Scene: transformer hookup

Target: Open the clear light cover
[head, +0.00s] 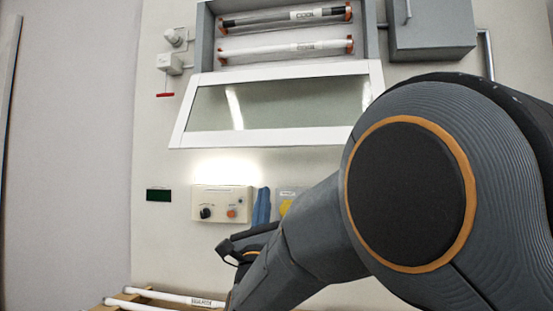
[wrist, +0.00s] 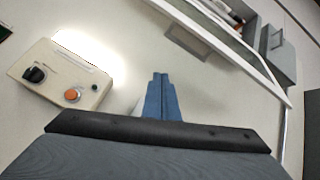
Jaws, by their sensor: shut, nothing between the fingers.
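The clear cover (head: 290,105) has a white frame around a see-through pane. In the head view it hangs open, tilted outward below the grey light housing (head: 204,40). Two tubes show uncovered in the housing: the upper tube (head: 270,19) has dark ends, the lower tube (head: 270,49) is white. In the wrist view the cover's white frame (wrist: 245,60) runs across the upper right. My gripper (wrist: 160,76) has blue fingers, shut together and empty. In the head view my gripper (head: 264,191) points up below the cover, apart from it.
A beige control box (head: 222,204) with a black knob and an orange button is on the wall left of my gripper. A grey cabinet (head: 430,30) is at upper right. A pull-cord switch (head: 170,63) is at upper left. A white tube (head: 180,297) lies on a wooden rack at lower left.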

